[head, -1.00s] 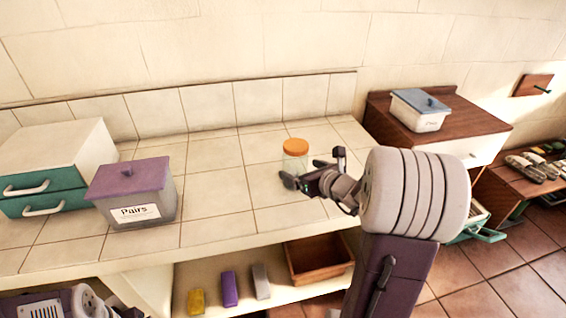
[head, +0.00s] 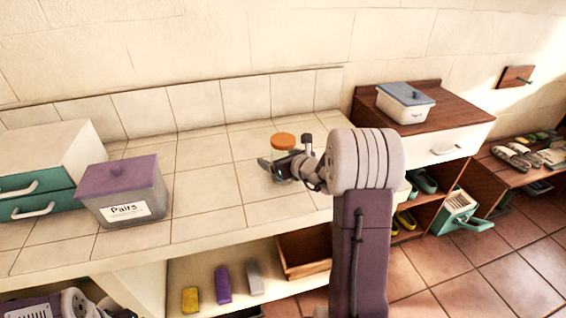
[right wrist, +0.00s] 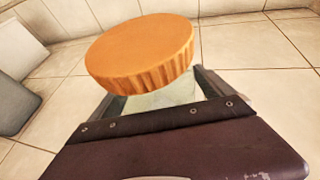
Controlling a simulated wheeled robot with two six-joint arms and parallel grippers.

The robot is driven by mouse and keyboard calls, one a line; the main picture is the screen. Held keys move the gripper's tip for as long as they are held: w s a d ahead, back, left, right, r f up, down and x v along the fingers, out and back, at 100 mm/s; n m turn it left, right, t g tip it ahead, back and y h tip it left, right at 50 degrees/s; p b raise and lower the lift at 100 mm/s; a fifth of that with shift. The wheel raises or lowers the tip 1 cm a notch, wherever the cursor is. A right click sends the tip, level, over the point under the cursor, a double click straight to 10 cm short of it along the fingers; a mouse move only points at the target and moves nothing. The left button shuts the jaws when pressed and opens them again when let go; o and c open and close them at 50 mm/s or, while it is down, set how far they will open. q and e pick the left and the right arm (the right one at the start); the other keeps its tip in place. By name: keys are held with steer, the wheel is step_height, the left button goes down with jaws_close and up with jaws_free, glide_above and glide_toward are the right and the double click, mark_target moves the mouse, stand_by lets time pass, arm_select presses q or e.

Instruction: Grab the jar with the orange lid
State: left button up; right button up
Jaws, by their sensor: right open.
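The jar with the orange lid (head: 283,140) stands upright on the tiled counter. Its clear body shows only in part behind my right gripper (head: 276,167). The right gripper is open, low at the jar's body and below the lid. In the right wrist view the orange lid (right wrist: 140,50) fills the upper middle, and the pale glass body (right wrist: 158,97) shows between the fingers, partly hidden by the gripper's dark front edge. I cannot tell whether the fingers touch the glass. My left arm shows only in part at the bottom left, and its fingers are out of view.
A grey "Pairs" box with a purple lid (head: 118,175) and a white drawer unit with teal fronts (head: 38,190) stand on the left of the counter (head: 210,185). A lidded white box (head: 403,110) sits on a wooden cabinet at the right. Counter around the jar is clear.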

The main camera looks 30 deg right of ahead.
steer(key=shift+s+r, duration=0.1)
steer(key=shift+c, duration=1.2)
steer(key=c, duration=1.4)
step_height(320, 180, up, 4)
steer(key=shift+r+p, duration=0.2)
steer(key=shift+p, duration=0.55)
steer(key=shift+w+d+r+p, duration=0.3)
steer(key=shift+d+r+p, duration=0.65)
steer(key=shift+d, duration=1)
steer(key=shift+w+d+r+p, duration=0.3)
steer(key=shift+d+r+p, duration=0.35)
steer(key=shift+d+r, duration=0.95)
steer(key=shift+w+d+r+p, duration=0.3)
steer(key=shift+d+r+p, duration=0.5)
steer(key=shift+d, duration=1.45)
